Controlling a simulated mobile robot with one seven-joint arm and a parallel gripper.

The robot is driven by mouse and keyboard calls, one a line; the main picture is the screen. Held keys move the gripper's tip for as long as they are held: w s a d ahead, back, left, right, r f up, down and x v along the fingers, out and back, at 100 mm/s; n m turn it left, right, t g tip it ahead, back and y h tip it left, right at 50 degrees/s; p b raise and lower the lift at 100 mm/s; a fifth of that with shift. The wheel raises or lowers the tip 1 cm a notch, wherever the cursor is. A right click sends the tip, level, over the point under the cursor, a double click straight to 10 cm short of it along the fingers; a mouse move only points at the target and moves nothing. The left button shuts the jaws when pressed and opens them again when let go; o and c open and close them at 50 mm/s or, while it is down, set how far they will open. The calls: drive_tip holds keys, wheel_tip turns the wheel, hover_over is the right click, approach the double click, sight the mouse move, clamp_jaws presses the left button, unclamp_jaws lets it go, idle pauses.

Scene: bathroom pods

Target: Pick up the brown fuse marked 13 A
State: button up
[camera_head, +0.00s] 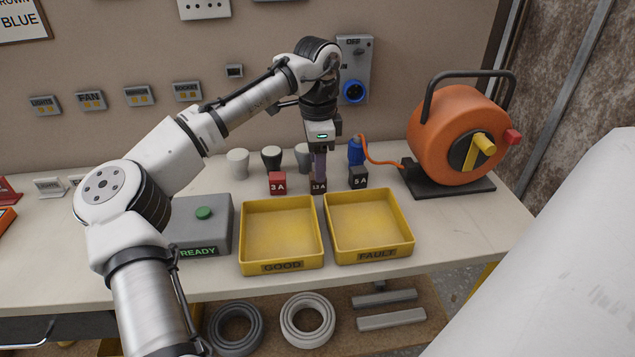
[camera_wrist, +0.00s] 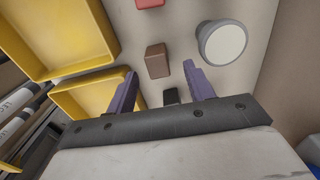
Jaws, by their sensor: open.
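The brown fuse (camera_head: 318,187), a small block marked 13 A, stands on the bench between a red fuse marked 3 A (camera_head: 277,183) and a black fuse marked 5 A (camera_head: 358,177). My gripper (camera_head: 319,166) points down just above and behind it, hiding part of its top. In the wrist view the two purple fingers of my gripper (camera_wrist: 160,75) are apart and nothing is held. The brown fuse (camera_wrist: 157,65) shows just beyond the fingertips, roughly between their lines. The black fuse (camera_wrist: 171,96) shows between the fingers, nearer the palm.
Yellow trays marked GOOD (camera_head: 281,266) and FAULT (camera_head: 376,255) stand in front of the fuses. Several round-topped pieces, one white (camera_head: 237,163), stand behind. An orange cable reel (camera_head: 458,137) is at right. A grey READY box (camera_head: 203,235) is at left.

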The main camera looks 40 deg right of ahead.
sight(316, 189)
wheel_tip(316, 189, down, 5)
drive_tip(key=shift+s+a, duration=0.1)
drive_tip(key=shift+s, duration=0.05)
drive_tip(key=c, duration=1)
drive_tip(key=shift+r, duration=0.1)
drive_tip(key=shift+c, duration=0.2)
